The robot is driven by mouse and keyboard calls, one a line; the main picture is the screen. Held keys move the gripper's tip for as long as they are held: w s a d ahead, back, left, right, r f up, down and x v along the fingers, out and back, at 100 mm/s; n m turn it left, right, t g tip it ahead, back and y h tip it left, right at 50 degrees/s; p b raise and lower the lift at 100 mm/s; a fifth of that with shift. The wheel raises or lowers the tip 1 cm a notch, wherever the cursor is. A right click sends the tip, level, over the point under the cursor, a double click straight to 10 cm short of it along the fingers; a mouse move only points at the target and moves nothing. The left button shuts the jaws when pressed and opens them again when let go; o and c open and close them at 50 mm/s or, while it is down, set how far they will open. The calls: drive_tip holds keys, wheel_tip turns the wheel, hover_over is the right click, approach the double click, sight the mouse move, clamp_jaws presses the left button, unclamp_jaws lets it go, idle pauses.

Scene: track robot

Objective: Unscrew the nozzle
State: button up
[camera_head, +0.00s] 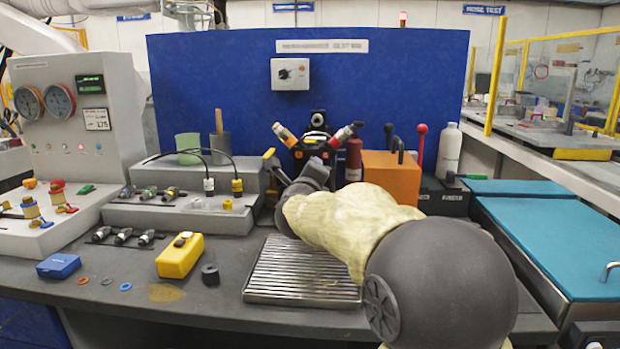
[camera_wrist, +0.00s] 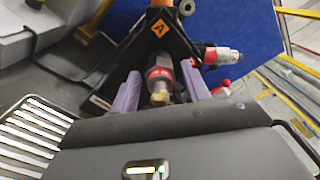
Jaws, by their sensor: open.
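A grey and red nozzle (camera_wrist: 159,76) with a pale yellow tip sits in the black holder (camera_wrist: 118,62) in the wrist view. My gripper (camera_wrist: 160,76) is open, with one purple finger on each side of this nozzle and a visible gap to each. A second red and silver nozzle (camera_wrist: 216,55) sticks out at the right of the holder. In the head view, an orange-banded nozzle (camera_head: 284,133) and a red-banded nozzle (camera_head: 344,133) angle out of the holder's top. My gripper (camera_head: 316,166) is in front of the holder there, and my arm hides its lower part.
A metal grate (camera_head: 290,272) lies under my arm. A grey stepped stand (camera_head: 180,212) with small fittings is to the left. An orange block (camera_head: 390,178) with levers and a red bottle (camera_head: 353,160) stand close on the right. A blue panel (camera_head: 220,80) rises behind.

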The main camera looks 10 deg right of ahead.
drive_tip(key=shift+f+b, duration=0.1)
drive_tip(key=shift+b, duration=0.2)
drive_tip(key=shift+m+b, duration=1.05)
drive_tip(key=shift+m, duration=0.15)
drive_tip(key=shift+m+b, duration=1.8)
drive_tip(key=shift+m, duration=0.3)
drive_tip(key=shift+m+b, duration=1.95)
drive_tip(key=shift+m, duration=0.75)
drive_tip(key=c, duration=1)
